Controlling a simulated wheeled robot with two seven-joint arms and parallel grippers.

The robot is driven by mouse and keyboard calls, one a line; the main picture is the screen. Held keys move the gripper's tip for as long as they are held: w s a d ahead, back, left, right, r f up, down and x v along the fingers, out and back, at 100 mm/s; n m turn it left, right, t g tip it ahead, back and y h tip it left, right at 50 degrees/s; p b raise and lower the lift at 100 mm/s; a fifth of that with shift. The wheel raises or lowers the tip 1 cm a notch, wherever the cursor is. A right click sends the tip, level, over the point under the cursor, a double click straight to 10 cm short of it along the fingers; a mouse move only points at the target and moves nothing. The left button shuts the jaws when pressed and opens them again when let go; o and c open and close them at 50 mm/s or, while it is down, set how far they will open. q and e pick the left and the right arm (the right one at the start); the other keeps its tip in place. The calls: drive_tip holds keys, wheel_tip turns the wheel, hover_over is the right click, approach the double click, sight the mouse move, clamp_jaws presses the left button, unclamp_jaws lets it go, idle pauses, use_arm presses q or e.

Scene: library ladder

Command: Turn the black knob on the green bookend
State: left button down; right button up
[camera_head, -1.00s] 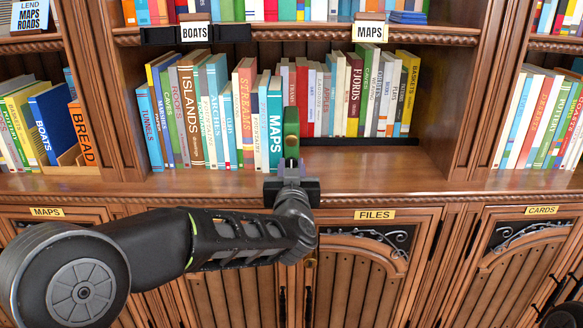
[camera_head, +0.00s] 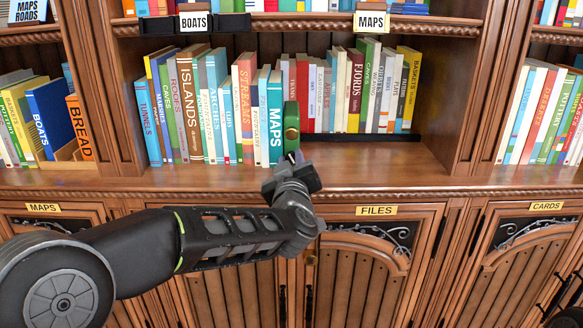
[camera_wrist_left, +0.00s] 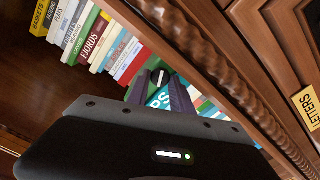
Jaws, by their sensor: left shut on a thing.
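The green bookend (camera_head: 291,125) stands upright on the shelf, at the right side of the teal MAPS book (camera_head: 275,120). My left gripper (camera_head: 294,160) is at the lower front of the bookend, its wrist tilted. In the left wrist view the two purple-grey fingers of my left gripper (camera_wrist_left: 159,90) are closed around the black knob (camera_wrist_left: 160,77), which shows a pale line. In the head view the knob is hidden by the gripper. My right gripper is not in view.
A row of books (camera_head: 190,110) stands left of the bookend. More books (camera_head: 350,95) stand behind and to its right, with bare shelf (camera_head: 370,158) before them. The shelf's front edge (camera_head: 400,183) runs just below the gripper, above the cabinet doors.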

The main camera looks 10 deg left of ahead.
use_arm(q)
drive_tip(key=n+b, duration=0.1)
drive_tip(key=n, duration=0.1)
drive_tip(key=n+b, duration=0.1)
drive_tip(key=shift+a+f+n, duration=0.1)
drive_tip(key=shift+f+n, duration=0.1)
drive_tip(key=shift+n, duration=0.2)
drive_tip(key=n+b, duration=0.3)
drive_tip(key=n, duration=0.1)
drive_tip(key=shift+n, duration=0.3)
drive_tip(key=shift+n+b, duration=1.4)
drive_tip(key=shift+n, duration=0.8)
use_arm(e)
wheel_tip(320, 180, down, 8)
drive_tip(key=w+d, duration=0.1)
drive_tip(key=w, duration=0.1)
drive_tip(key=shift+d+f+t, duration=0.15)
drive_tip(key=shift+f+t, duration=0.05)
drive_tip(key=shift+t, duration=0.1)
use_arm(q)
drive_tip(key=c, duration=1.2)
unclamp_jaws()
drive_tip(key=shift+o, duration=0.2)
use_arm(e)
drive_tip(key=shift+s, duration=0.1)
